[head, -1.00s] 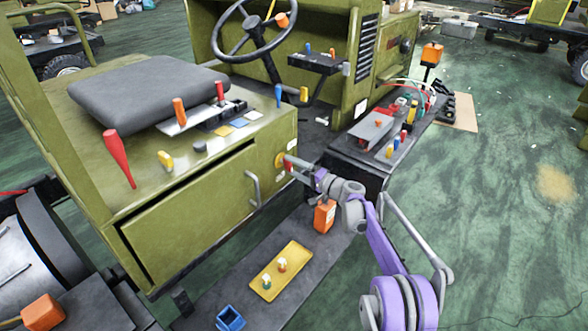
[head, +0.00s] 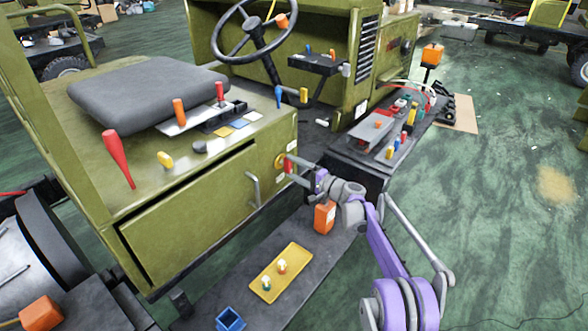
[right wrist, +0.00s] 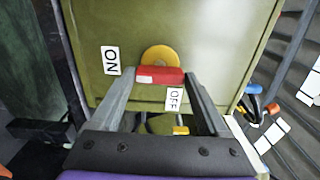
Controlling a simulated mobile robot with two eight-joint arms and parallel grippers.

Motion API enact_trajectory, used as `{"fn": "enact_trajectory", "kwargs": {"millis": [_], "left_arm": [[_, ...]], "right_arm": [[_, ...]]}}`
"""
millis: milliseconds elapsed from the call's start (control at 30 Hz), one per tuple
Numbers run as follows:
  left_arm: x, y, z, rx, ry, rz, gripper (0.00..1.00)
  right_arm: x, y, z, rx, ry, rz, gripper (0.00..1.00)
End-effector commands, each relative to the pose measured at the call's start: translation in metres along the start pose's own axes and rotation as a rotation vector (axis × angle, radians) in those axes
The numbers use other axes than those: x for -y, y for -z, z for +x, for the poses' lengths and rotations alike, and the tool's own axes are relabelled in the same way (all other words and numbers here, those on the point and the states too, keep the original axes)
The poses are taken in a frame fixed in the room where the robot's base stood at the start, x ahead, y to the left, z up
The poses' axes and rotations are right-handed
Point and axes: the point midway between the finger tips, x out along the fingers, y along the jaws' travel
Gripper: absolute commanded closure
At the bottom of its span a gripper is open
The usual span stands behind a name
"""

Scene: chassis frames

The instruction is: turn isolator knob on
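The isolator knob is a red bar handle (right wrist: 160,76) on a yellow round plate (right wrist: 161,56), on the end face of the green seat box. A white mark shows at the handle's left part. An ON label (right wrist: 111,60) is left of it and an OFF label (right wrist: 175,97) is below right. In the head view the knob (head: 288,165) is small and partly covered by my right gripper (head: 296,167). In the right wrist view, my right gripper's fingers (right wrist: 161,80) lie against both ends of the red handle, with no clear gap. My left gripper is not in view.
Below my right arm are an orange box (head: 324,217) and a yellow tray (head: 264,288) with small knobs, on the dark step. A dark shelf (head: 345,150) with coloured parts stands right of the knob. A door handle (head: 254,190) juts from the seat box. Floor at right is open.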

Motion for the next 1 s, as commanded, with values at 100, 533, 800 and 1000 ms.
{"fn": "enact_trajectory", "kwargs": {"millis": [100,533,800,1000], "left_arm": [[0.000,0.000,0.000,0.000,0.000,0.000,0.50],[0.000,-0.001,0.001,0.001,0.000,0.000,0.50],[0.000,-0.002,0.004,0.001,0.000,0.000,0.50],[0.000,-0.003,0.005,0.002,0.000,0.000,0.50]], "right_arm": [[0.000,0.000,0.000,-0.001,0.000,0.000,0.00],[0.000,0.001,-0.021,-0.001,0.000,-0.001,0.00],[0.000,0.001,-0.076,-0.002,0.000,-0.001,0.00],[0.000,0.001,-0.102,-0.002,0.000,-0.001,0.00]]}}
